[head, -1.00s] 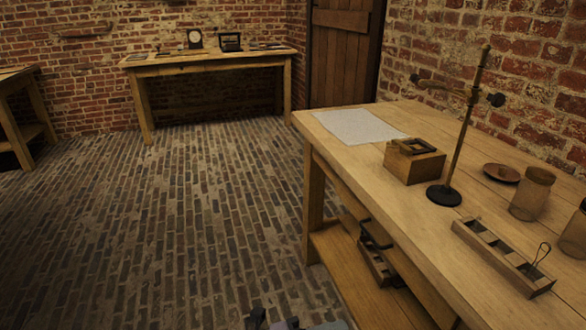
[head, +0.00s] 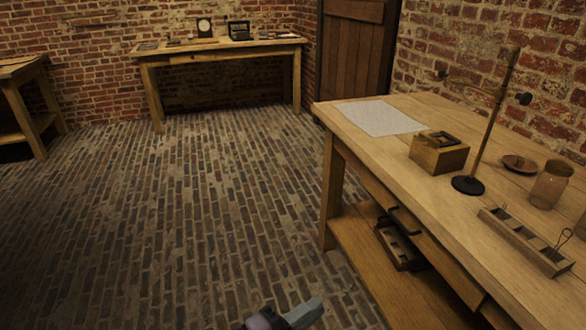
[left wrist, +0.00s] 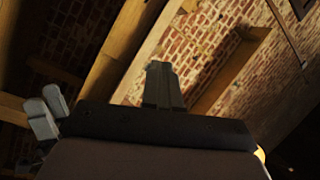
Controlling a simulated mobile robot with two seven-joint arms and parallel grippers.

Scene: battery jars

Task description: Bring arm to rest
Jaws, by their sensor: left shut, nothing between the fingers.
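My left gripper (head: 290,318) shows at the bottom edge of the head view, over the brick floor and left of the workbench (head: 335,180). Only its tip end is in the picture, and it touches nothing there. In the left wrist view the left gripper (left wrist: 163,85) has its fingers together with nothing between them.
The workbench carries a paper sheet (head: 382,118), a wooden box (head: 439,156), a stand (head: 490,130), a small dish (head: 519,163), a glass jar (head: 550,184) and a compartment tray (head: 522,243). A wooden carrier (head: 400,245) sits on its lower shelf. A far table (head: 222,52) stands at the back. Open floor lies left.

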